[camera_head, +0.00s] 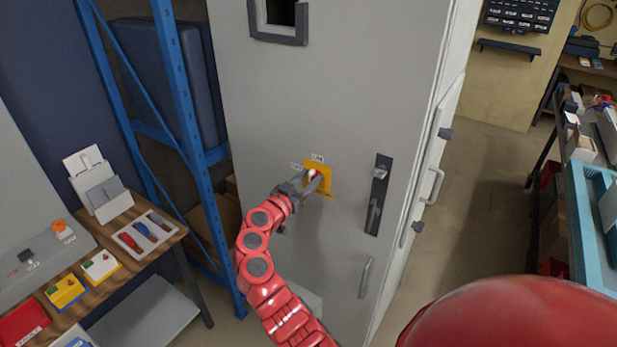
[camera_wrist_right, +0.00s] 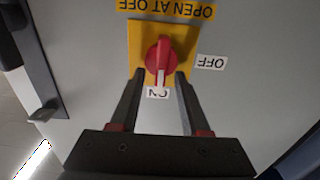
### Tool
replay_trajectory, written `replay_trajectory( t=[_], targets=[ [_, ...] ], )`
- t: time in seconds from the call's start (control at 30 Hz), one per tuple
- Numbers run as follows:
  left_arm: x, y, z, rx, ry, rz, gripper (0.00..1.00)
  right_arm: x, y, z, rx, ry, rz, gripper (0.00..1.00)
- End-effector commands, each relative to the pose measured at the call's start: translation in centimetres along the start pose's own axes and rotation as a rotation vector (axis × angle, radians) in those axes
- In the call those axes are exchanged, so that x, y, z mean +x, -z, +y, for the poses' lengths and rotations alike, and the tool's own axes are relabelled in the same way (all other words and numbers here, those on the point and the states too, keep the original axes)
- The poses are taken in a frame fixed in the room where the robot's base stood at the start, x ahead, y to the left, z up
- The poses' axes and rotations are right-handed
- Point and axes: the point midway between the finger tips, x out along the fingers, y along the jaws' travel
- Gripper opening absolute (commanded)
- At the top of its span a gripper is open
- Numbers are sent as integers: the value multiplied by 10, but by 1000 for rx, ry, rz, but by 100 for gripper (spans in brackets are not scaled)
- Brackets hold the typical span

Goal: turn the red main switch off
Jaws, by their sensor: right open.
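The red main switch is a rotary knob on a yellow plate (camera_wrist_right: 137,45) on the grey cabinet. In the wrist view the red knob (camera_wrist_right: 160,52) shows upside down, its white-marked handle pointing at the ON label (camera_wrist_right: 157,92). The OFF label (camera_wrist_right: 211,62) is a quarter turn away. My right gripper (camera_wrist_right: 159,74) is open, its fingertips on either side of the handle; I cannot tell whether they touch it. In the head view my right gripper (camera_head: 308,183) partly covers the knob and the yellow plate (camera_head: 323,175). My left gripper is not in view.
The cabinet (camera_head: 290,95) has a black latch handle (camera_head: 377,195) right of the switch and a grey pull handle (camera_head: 365,278) below. A wooden bench (camera_head: 150,255) with boxes and a blue rack (camera_head: 180,95) stand left. Open floor (camera_head: 480,190) lies right.

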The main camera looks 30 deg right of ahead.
Motion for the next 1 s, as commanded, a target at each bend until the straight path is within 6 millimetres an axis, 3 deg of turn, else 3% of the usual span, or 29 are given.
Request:
replay_trajectory(
  t=[0.1, 0.37, 0.77, 1.0],
  targets=[
    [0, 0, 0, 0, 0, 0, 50, 0, 0, 0, 0, 0, 0, 46],
    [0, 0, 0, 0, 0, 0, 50, 0, 0, 0, -1, 1, 0, 0],
    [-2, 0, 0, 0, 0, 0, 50, 0, -1, 0, -11, 1, 1, 0],
    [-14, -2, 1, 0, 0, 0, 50, -1, -3, -3, -94, 3, 1, 0]
  ],
)
